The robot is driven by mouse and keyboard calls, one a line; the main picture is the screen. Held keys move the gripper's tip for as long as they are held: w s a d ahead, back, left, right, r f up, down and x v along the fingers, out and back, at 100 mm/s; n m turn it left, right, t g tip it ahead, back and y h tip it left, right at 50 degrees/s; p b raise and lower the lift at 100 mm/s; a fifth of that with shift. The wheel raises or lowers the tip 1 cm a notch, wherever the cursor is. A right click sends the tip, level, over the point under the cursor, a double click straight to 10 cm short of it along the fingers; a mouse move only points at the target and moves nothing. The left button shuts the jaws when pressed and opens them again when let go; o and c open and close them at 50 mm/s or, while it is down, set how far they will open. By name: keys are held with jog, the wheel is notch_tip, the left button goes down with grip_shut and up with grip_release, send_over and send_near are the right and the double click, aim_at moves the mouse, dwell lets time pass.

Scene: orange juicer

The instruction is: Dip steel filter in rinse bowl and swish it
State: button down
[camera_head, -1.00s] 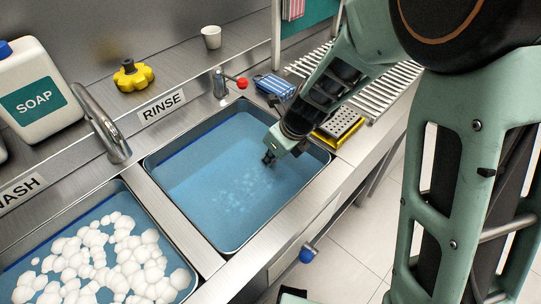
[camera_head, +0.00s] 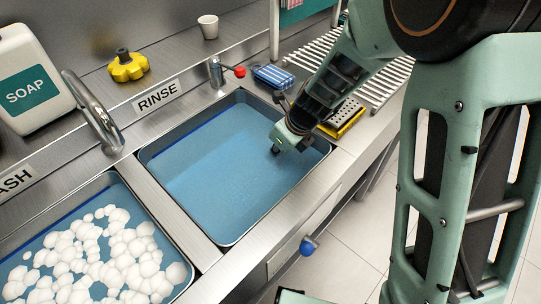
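The rinse bowl is a blue-lined basin (camera_head: 222,240) of clear blue water, set in the steel counter beside the RINSE label. My gripper (camera_head: 277,149) points down over its right part, at or just above the water. Its fingertips are small and dark, so I cannot tell whether they are open or shut. I see no steel filter at the fingertips, and anything under the gripper is hard to make out. The water looks calm, without bubbles.
The wash basin (camera_head: 172,296) with white foam is at lower left. A soap jug (camera_head: 33,85), yellow knob-shaped object (camera_head: 128,66), white cup (camera_head: 208,27) and red-handled tap (camera_head: 217,73) stand behind. A blue striped sponge (camera_head: 273,76) and grey perforated block with yellow edges (camera_head: 350,118) lie right.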

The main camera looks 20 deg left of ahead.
aim_at(260, 168)
jog(key=shift+s+a+p, duration=0.2)
jog(key=shift+s+a, duration=0.15)
jog(key=shift+s, duration=0.3)
jog(key=shift+s+a+p, duration=0.15)
jog(key=shift+s+a, duration=0.15)
jog(key=shift+s, duration=0.35)
jog(key=shift+s+a+p, duration=0.2)
jog(key=shift+s+a, duration=0.15)
jog(key=shift+s, duration=0.3)
jog(key=shift+w+d, duration=0.35)
jog(key=shift+w, duration=0.3)
jog(key=shift+w+d, duration=0.35)
jog(key=shift+w, duration=0.35)
jog(key=shift+w+d, duration=0.35)
jog(key=shift+w, duration=0.3)
notch_tip(260, 168, up, 16)
jog(key=p, duration=1.7)
jog(key=shift+r, duration=0.15)
